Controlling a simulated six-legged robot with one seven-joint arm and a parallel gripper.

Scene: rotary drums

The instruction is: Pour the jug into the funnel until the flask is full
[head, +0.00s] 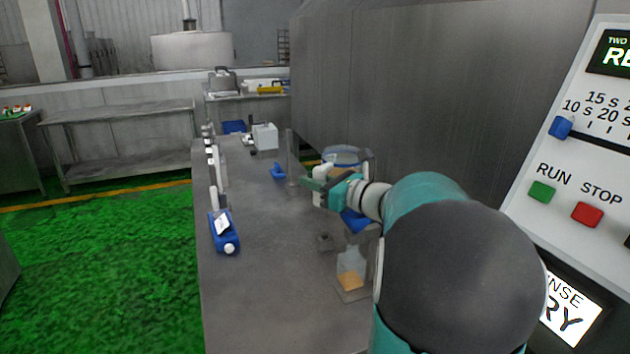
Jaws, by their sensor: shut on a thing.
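My gripper (322,187) is shut on the jug (348,157), a clear vessel with a blue band near its top. The jug is held above the worktop, and my gripper and arm hide its lower part. The funnel (354,221) is blue and sits below and near the jug, partly behind my arm. The flask (351,262) stands under the funnel on the worktop. It is clear, with amber contents in its lower part. I cannot make out a stream between the jug and the funnel.
The grey worktop (262,290) is clear at the front left. A blue bottle (224,232) lies near its left edge. A small blue item (278,171) and a white box (265,136) are farther back. A control panel (575,150) with green and red buttons stands at right.

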